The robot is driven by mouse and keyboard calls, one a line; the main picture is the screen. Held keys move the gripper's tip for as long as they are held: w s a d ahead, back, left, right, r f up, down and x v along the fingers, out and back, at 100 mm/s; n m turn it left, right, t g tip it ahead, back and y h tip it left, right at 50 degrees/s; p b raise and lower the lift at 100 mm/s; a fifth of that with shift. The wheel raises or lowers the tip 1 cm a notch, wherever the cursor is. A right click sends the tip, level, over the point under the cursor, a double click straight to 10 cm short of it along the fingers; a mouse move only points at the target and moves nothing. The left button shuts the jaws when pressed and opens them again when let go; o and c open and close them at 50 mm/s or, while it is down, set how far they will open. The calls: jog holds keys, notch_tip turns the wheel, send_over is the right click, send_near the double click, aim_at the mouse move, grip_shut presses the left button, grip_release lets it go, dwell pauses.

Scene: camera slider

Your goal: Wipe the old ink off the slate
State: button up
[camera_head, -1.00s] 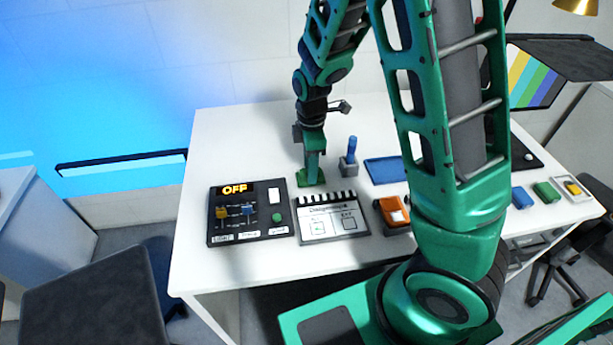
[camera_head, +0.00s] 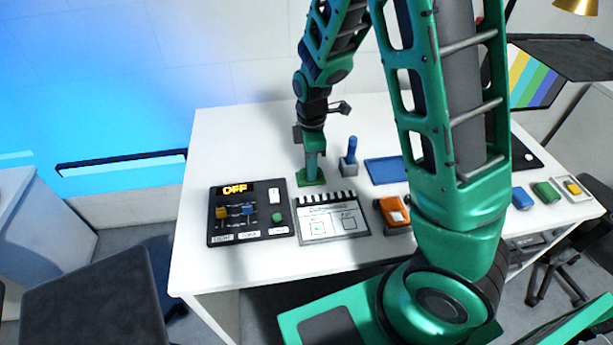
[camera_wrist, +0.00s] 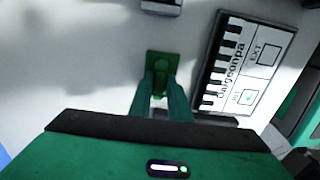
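The slate (camera_head: 331,228) is a white clapperboard with a black-and-white striped top edge, lying flat at the table's front. It carries dark writing and two boxes, one with a green tick; it also shows in the wrist view (camera_wrist: 240,72). A green block with a raised grip (camera_wrist: 161,60) rests on the table just behind the slate, also in the head view (camera_head: 318,182). My gripper (camera_wrist: 161,84) points down over this block, with its green fingers on either side of the grip. Whether the fingers press on it is unclear.
A black control panel (camera_head: 224,236) reading OFF lies left of the slate. A blue pen stands in a grey holder (camera_head: 348,169), near a blue tray (camera_head: 383,171). An orange device (camera_head: 392,210) lies right of the slate. The table's left side (camera_head: 215,150) is clear.

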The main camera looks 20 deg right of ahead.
grip_shut()
jog(key=shift+r, duration=3.55)
jog(key=shift+s, duration=0.15)
